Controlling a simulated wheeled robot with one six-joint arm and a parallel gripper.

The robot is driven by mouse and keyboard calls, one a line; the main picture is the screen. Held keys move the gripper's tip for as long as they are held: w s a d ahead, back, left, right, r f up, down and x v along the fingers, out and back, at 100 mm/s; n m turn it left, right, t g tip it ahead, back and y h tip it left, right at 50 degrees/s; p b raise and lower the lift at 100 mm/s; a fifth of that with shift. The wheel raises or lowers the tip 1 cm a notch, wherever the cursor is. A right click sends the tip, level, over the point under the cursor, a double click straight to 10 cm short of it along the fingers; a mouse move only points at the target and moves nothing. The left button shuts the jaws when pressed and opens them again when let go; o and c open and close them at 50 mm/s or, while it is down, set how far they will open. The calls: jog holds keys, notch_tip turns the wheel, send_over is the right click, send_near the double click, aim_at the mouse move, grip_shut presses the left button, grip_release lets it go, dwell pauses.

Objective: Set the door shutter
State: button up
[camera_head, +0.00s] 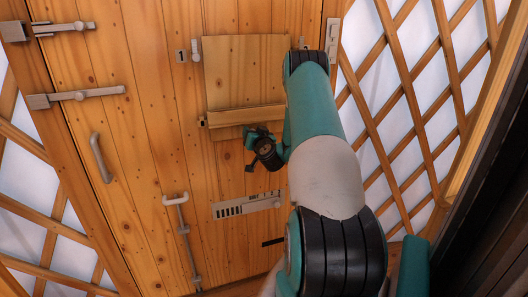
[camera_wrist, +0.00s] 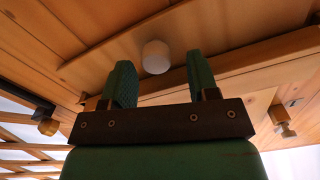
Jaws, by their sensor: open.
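The door (camera_head: 150,130) is made of upright wooden planks. A pale wooden shutter panel (camera_head: 240,75) is at its upper middle, with a horizontal wooden bar (camera_head: 243,116) across its lower part. My gripper (camera_wrist: 158,63) is open in the wrist view, its two green fingers apart. A white rounded knob (camera_wrist: 155,57) shows between and just beyond the fingertips; I cannot tell whether they touch it. In the head view my arm hides the panel's right edge, and the fingers are not clear there.
A grey handle (camera_head: 101,158), two hinges (camera_head: 88,93) and a long bolt (camera_head: 184,235) are on the door. A slotted metal plate (camera_head: 247,207) is below the shutter. Wooden lattice (camera_head: 405,85) stands to the right of the door.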

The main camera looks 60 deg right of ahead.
jog(key=b+v, duration=1.4)
jog(key=v, duration=0.1)
